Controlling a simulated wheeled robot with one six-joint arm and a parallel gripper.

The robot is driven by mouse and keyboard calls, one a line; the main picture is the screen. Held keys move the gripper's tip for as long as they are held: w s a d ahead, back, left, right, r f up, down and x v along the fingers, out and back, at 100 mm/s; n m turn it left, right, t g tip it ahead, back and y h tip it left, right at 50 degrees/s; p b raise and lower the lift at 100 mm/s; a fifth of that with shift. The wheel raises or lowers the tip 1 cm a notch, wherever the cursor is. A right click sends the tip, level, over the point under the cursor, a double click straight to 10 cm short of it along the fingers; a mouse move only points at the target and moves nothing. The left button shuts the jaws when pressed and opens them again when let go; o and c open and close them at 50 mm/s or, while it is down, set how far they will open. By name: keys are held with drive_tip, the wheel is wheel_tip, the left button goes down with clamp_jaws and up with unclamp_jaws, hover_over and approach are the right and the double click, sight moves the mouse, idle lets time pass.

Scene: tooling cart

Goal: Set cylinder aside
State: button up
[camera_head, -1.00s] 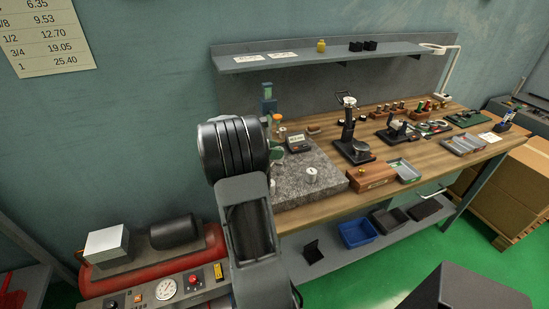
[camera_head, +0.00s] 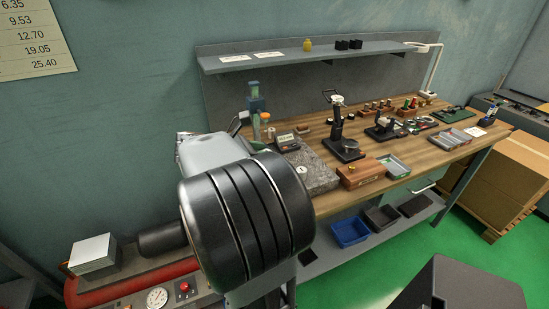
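A small silver cylinder (camera_head: 302,170) stands on the speckled granite plate (camera_head: 323,180) at the left end of the wooden bench. Only its pale top and a bit of its side show past the edge of my arm. My arm's large black ribbed joint fills the lower middle of the view and covers the left part of the plate. My gripper is not visible, so its place relative to the cylinder and its opening cannot be seen.
Beside the plate are a digital readout (camera_head: 287,142), a black gauge stand (camera_head: 343,145), a wooden block (camera_head: 361,173) and a grey-green tray (camera_head: 394,166). Blue bin (camera_head: 350,232) sits on the lower shelf. An upper shelf (camera_head: 300,59) runs behind.

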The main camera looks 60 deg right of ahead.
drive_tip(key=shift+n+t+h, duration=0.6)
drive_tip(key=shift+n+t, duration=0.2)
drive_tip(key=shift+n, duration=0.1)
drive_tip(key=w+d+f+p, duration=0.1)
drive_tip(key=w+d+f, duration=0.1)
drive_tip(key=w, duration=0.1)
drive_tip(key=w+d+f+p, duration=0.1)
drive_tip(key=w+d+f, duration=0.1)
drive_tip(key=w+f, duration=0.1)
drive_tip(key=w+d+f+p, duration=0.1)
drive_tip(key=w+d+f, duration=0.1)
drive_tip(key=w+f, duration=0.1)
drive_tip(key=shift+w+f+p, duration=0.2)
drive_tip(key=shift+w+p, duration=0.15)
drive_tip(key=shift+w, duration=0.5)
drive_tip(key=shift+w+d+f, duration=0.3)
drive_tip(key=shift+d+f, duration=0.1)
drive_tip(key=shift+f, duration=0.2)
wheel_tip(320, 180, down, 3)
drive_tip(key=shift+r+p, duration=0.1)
drive_tip(key=shift+p, duration=0.55)
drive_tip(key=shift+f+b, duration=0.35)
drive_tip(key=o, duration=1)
